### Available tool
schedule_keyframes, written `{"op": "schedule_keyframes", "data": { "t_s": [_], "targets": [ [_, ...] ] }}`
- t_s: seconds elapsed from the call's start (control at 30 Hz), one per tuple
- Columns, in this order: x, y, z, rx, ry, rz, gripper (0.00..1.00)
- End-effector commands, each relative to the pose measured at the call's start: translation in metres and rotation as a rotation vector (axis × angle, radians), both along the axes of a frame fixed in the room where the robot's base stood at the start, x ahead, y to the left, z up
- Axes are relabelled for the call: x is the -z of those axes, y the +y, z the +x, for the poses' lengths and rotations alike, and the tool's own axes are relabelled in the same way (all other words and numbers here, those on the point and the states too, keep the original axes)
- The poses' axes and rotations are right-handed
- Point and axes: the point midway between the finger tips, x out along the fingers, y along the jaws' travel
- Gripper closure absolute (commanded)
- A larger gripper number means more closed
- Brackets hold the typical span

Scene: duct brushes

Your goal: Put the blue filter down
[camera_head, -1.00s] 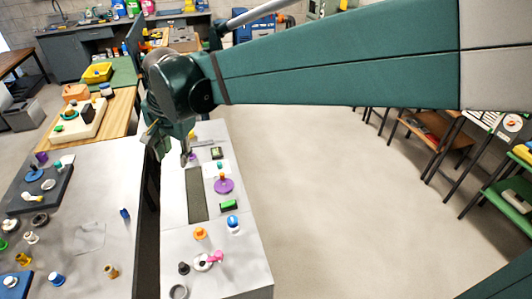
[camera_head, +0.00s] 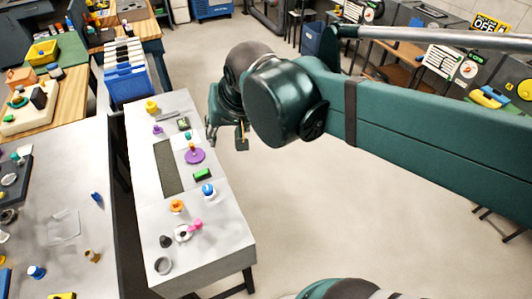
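Several small blue items show, and I cannot tell which is the blue filter. A blue and white round piece (camera_head: 208,189) stands on the right side of the narrow grey table (camera_head: 215,232). A small blue piece (camera_head: 97,197) lies on the wide grey table at left, and a blue and white knob-like piece (camera_head: 36,271) stands nearer on it. My gripper (camera_head: 227,137) hangs just right of the narrow table's far half, partly hidden by my wrist. It is small and dark here, so its opening and any held thing cannot be made out.
A purple disc (camera_head: 195,156), a green block (camera_head: 202,174), an orange piece (camera_head: 177,206) and a pink piece (camera_head: 196,224) stand on the narrow table. A blue rack with white slats (camera_head: 126,80) stands behind it. The floor (camera_head: 330,220) to the right is clear.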

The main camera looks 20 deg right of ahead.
Motion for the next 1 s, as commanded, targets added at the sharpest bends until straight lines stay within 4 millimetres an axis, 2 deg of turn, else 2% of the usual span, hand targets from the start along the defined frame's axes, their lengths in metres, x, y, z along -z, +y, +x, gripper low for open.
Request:
{"op": "schedule_keyframes", "data": {
  "t_s": [0.2,0.5,0.7,1.0],
  "targets": [
    [0.015,-0.036,-0.033,-0.064,-0.050,-0.072,0.66],
    [0.035,-0.071,-0.069,-0.143,-0.104,-0.171,0.66],
    [0.042,-0.080,-0.079,-0.168,-0.118,-0.202,0.66],
    [0.042,-0.081,-0.080,-0.172,-0.120,-0.207,0.66]
  ]
}}
